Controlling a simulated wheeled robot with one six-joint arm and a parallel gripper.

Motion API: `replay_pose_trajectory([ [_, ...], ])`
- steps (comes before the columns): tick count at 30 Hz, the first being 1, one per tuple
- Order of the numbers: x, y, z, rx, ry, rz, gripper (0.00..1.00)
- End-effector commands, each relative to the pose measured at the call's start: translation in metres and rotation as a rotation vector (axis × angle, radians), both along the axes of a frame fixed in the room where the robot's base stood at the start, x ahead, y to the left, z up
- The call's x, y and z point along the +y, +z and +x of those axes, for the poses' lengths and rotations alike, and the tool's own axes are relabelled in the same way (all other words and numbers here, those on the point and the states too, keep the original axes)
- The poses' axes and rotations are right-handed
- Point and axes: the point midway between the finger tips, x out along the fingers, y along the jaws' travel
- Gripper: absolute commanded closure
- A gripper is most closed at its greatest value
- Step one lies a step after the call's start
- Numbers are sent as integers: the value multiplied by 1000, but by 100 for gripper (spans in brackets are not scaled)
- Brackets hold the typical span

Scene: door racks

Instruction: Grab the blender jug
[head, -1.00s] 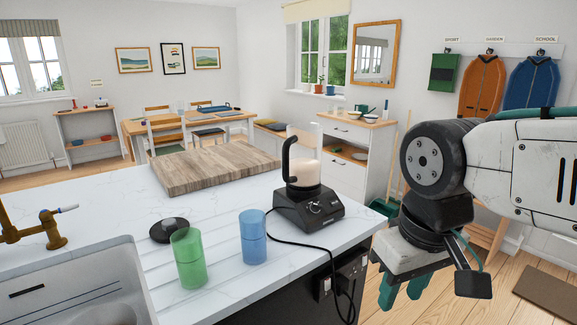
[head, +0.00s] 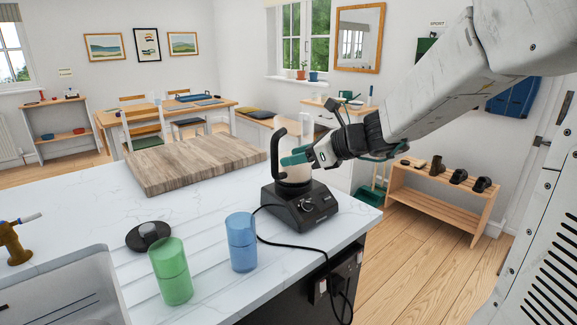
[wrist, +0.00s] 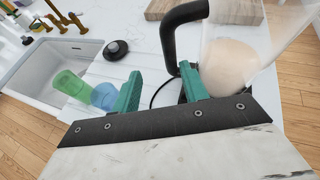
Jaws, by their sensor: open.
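The blender jug (head: 294,172) is clear with a pale drink in its lower part and a black handle (head: 278,150) on its left. It stands on the black blender base (head: 299,206) near the counter's right edge. My gripper (head: 295,158) is at the jug's right side in the head view and overlaps its upper part. In the wrist view the green fingers of my gripper (wrist: 161,88) are apart with nothing between them. The black handle (wrist: 172,45) is just beyond the fingertips, and the jug (wrist: 235,62) is to the right of the right finger.
A green cup (head: 170,272) and a blue cup (head: 241,243) stand left of the base. A black lid (head: 148,236) lies behind them. A wooden board (head: 195,162) is farther back. A black cord (head: 290,245) runs over the counter edge. The sink (head: 60,290) is at left.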

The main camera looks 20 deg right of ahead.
Motion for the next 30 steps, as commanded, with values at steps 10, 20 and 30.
replay_pose_trajectory([
  [10,9,-12,30,15,-45,48,56],
  [20,31,-28,63,16,-43,47,56],
  [30,34,-30,67,13,-44,45,76],
])
